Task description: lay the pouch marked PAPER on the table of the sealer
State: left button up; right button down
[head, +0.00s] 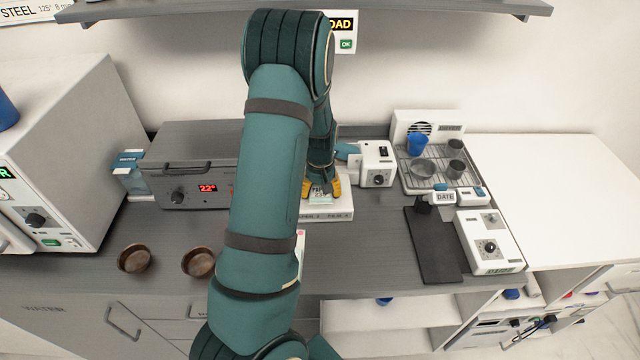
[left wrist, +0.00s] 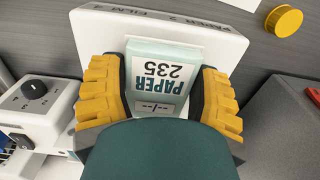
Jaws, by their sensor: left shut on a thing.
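I cannot tell whether the pouch touches the slab. A white unit with a knob (head: 377,165) stands just right of the slab. My right gripper is not in view.
A grey device with a red display (head: 180,172) is left of the slab. Two brown bowls (head: 135,258) stand near the front edge. A rack with cups (head: 432,168), a black mat (head: 430,250) and a white knob box (head: 488,243) are to the right. My arm hides the middle counter.

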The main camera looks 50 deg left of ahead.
pick_arm(q)
jog(key=w+a, duration=0.2)
jog(key=a, duration=0.1)
jog(key=shift+w+a, duration=0.1)
jog(key=shift+w, duration=0.25)
jog(key=shift+f, duration=0.75)
jog(key=shift+f, duration=0.1)
jog(key=o, duration=1)
